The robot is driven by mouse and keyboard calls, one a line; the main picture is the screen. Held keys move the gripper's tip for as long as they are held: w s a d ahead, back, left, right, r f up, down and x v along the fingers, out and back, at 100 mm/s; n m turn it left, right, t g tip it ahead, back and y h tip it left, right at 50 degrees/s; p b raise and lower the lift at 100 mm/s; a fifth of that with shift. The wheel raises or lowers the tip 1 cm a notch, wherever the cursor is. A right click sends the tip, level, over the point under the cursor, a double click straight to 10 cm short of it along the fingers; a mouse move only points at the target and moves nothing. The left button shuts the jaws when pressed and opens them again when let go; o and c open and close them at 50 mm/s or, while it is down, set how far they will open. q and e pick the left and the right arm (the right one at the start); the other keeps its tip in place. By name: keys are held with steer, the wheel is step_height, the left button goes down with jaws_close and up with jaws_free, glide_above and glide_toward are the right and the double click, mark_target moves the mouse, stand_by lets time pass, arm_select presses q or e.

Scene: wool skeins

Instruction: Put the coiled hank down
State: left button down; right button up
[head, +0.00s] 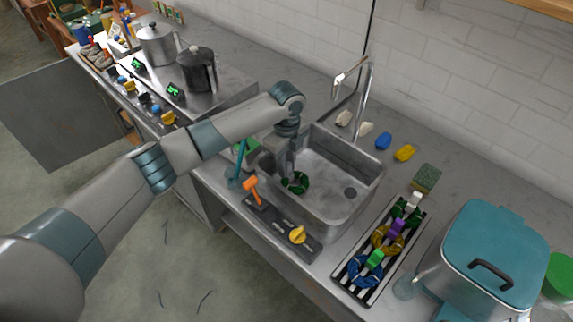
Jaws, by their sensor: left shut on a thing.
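My left arm reaches over the steel sink (323,206) from the left. Its gripper (293,173) points down into the basin and is shut on a dark green coiled hank (301,187). The hank shows as a ring at the fingertips, near the left side of the basin. The gripper's fingers are small and partly hidden by the wrist, and I cannot tell whether the hank touches the sink floor. My right gripper is not in view.
A striped rack (340,277) right of the sink holds blue (363,274), yellow-brown (385,248) and green hanks with coloured bands. A teal-lidded bin (498,245) stands beyond. A tall faucet (366,95) rises behind the sink; an orange-handled tool (252,188) is at its front.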

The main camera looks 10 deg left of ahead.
arm_select(q)
steer(key=shift+f, duration=0.15)
steer(key=c, duration=1.6)
jaws_free()
step_height(320, 180, up, 12)
steer(key=b, duration=0.3)
steer(key=shift+b, duration=0.35)
